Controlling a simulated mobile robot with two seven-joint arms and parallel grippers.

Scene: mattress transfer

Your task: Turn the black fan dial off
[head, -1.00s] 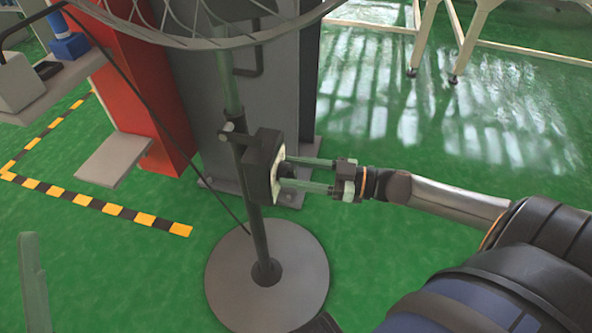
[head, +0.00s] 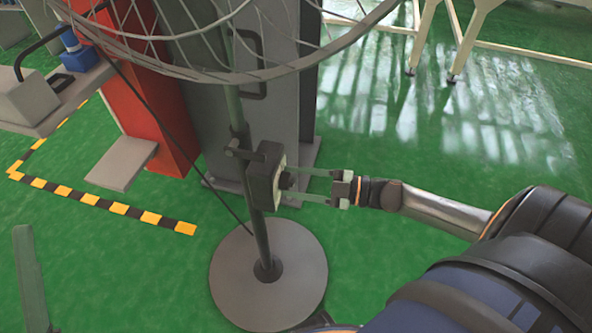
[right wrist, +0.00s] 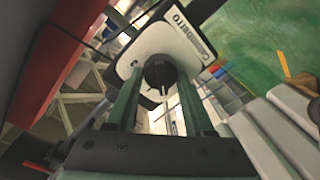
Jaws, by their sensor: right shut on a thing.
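The black fan dial (head: 285,181) sits on the pale front plate of a dark control box (head: 264,176) on the fan's pole (head: 258,235). My right gripper (head: 291,181) reaches it from the right, with one finger above and one below. In the right wrist view the round dial (right wrist: 159,72) lies between the two green fingers, in front of the white plate (right wrist: 178,40) with lettering. The gripper is shut on the dial. At the lower left of the head view a pale finger-like part, seemingly my left gripper (head: 30,275), shows only partly; its opening cannot be told.
The fan's wire cage (head: 300,60) hangs over the top of the head view. Its round grey base (head: 285,285) stands on the green floor. A red post (head: 150,120) and grey column (head: 200,130) stand behind. Open floor lies to the right, before a pale table frame (head: 465,45).

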